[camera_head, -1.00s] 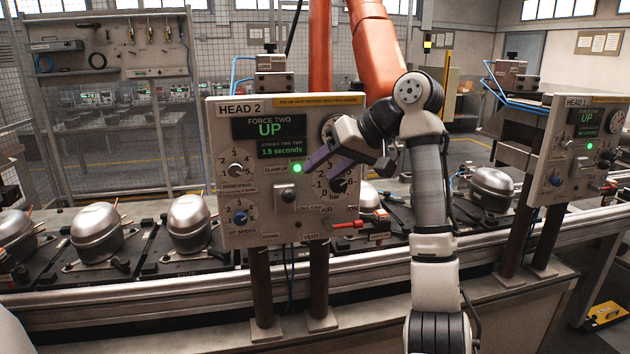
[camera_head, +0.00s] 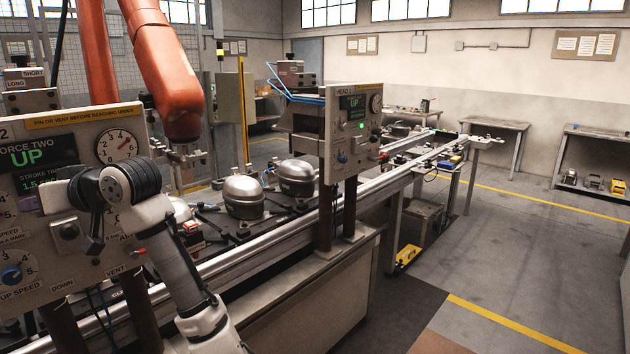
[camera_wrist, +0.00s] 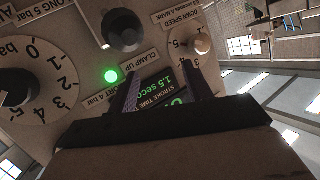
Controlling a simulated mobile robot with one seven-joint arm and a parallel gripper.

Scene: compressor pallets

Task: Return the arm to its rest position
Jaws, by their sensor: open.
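My arm rises from the bottom of the head view in front of the HEAD 2 control panel (camera_head: 75,130). Its dark wrist joint and gripper end cover part of the panel's lower right. In the wrist view my gripper (camera_wrist: 160,77) is open, with two dark fingers apart and nothing between them. The panel face lies just beyond the fingertips, tilted in that view. A lit green lamp (camera_wrist: 111,76), a dark knob (camera_wrist: 123,28) and a pressure dial (camera_wrist: 28,85) show there. Whether the fingers touch the panel cannot be told.
An orange-red robot arm (camera_head: 165,65) stands behind the panel. Compressors (camera_head: 244,197) sit on pallets along the conveyor (camera_head: 285,225). The HEAD 1 panel (camera_head: 353,130) stands on posts farther right. Open floor (camera_head: 520,260) with yellow lines lies at the right.

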